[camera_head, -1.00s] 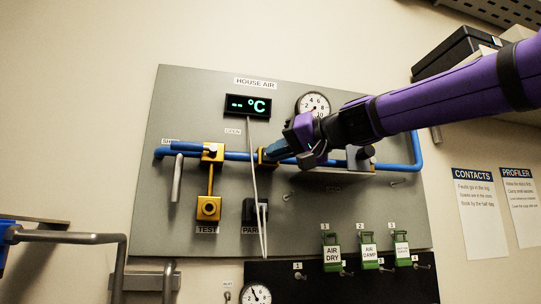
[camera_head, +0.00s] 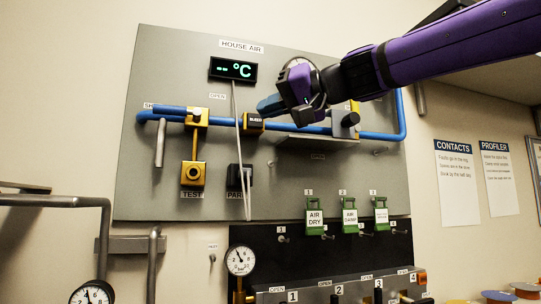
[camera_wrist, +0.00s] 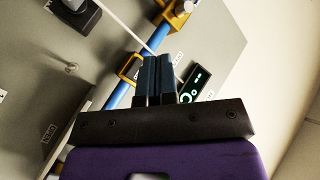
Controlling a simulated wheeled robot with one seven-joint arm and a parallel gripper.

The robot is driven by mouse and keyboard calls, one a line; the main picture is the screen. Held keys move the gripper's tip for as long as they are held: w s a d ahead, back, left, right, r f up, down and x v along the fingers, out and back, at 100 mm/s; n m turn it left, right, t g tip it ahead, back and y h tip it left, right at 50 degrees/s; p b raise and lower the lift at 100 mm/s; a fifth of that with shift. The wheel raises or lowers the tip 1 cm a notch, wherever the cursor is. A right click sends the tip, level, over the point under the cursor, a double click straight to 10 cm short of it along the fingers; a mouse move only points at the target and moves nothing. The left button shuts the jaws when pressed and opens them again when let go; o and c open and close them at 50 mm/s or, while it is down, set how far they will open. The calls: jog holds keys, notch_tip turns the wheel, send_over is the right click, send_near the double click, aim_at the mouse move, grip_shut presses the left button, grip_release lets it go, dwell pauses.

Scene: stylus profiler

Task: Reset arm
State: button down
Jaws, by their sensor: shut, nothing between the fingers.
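My purple arm reaches in from the upper right in the head view. My gripper (camera_head: 268,105) is shut and empty, with its dark blue fingers pointing left in front of the grey HOUSE AIR panel (camera_head: 290,190). The fingertips are just above the yellow BLEED fitting (camera_head: 254,123) on the blue pipe (camera_head: 305,129); I cannot tell how far off the panel they are. In the wrist view my gripper (camera_wrist: 158,60) has its two fingers together, with the blue pipe (camera_wrist: 121,92) and the display (camera_wrist: 196,84) behind them. My gripper hides most of the round gauge on the panel.
The display (camera_head: 233,69) reads "-- °C". A yellow TEST fitting (camera_head: 193,173) and a black PARK holder (camera_head: 239,178) are lower on the panel. A gauge (camera_head: 240,261) and a numbered valve row (camera_head: 335,288) are at the bottom.

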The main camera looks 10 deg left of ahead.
jog(key=s+d+f+m+t+h, duration=0.2)
jog(key=d+f+h, duration=0.3)
jog(key=d+f, duration=0.7)
jog(key=s+d+f+m+t+h, duration=0.1)
jog(key=s+d+f+m+h, duration=0.3)
jog(key=d+f, duration=0.8)
jog(key=s+d+f+m+h, duration=0.1)
jog(key=s+d+f+h, duration=0.2)
jog(key=s+d+f, duration=0.2)
jog(key=s+d+f+m+g+h, duration=0.1)
jog(key=s+d+f+h, duration=0.3)
jog(key=d+f, duration=0.7)
jog(key=s+d, duration=0.2)
jog(key=d, duration=0.1)
